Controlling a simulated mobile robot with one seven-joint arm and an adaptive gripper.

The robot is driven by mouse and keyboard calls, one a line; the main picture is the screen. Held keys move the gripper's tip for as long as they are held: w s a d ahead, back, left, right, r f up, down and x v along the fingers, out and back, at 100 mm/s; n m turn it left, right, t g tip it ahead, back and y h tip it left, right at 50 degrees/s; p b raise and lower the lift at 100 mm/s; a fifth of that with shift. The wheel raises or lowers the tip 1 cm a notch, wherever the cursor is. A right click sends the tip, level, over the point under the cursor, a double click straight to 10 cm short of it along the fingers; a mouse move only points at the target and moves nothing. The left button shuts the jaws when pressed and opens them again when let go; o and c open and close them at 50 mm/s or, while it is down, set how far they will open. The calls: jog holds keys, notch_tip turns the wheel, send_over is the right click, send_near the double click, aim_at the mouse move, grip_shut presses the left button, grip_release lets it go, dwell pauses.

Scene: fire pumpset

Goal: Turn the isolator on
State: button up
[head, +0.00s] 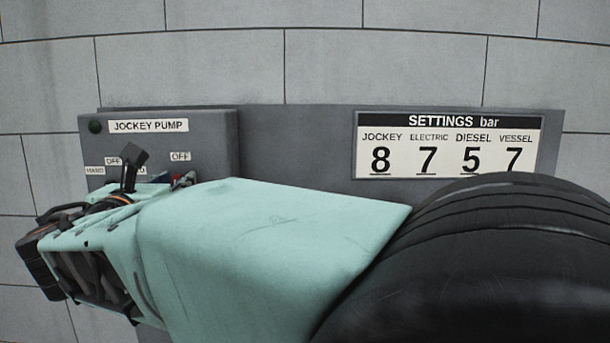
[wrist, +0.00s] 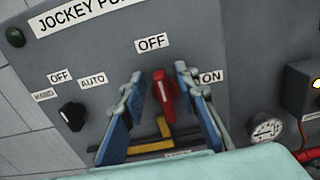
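The isolator has a red handle (wrist: 163,95) on the grey jockey pump panel (wrist: 215,35). The handle points up toward the OFF label (wrist: 152,42); the ON label (wrist: 211,77) is to its right. My gripper (wrist: 160,78) is open, with one blue finger on each side of the handle. A gap shows on the left; the right finger looks very close to the handle, and contact cannot be told. A yellow piece (wrist: 163,128) shows below the handle between the fingers. In the head view, a bit of red (head: 187,179) shows below the OFF label; my arm hides most of the isolator.
A black selector knob (wrist: 72,116) with HAND, OFF and AUTO labels is left of the fingers. A green lamp (wrist: 15,37) is at the panel's upper left. A gauge (wrist: 267,130) and a box with a lit lamp (wrist: 305,88) are at the right. A settings sign (head: 447,146) hangs right of the panel.

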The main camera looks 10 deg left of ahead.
jog(key=shift+s, duration=0.1)
jog(key=shift+c, duration=0.2)
grip_shut()
jog(key=shift+d+f+b, duration=0.1)
jog(key=shift+b, duration=0.35)
jog(key=shift+w+d+f+m+b, duration=0.1)
jog(key=shift+d+f+m+b, duration=0.3)
jog(key=shift+m+b, duration=2.8)
jog(key=shift+w+d+f+m+b, duration=0.1)
jog(key=shift+d+f+m+b, duration=0.35)
jog(key=shift+m+b, duration=2.7)
jog(key=shift+d+f+m+b, duration=0.4)
jog(key=shift+m+b, duration=2.05)
jog(key=shift+b, duration=1.5)
jog(key=shift+r+m, duration=0.1)
jog(key=shift+m, duration=0.2)
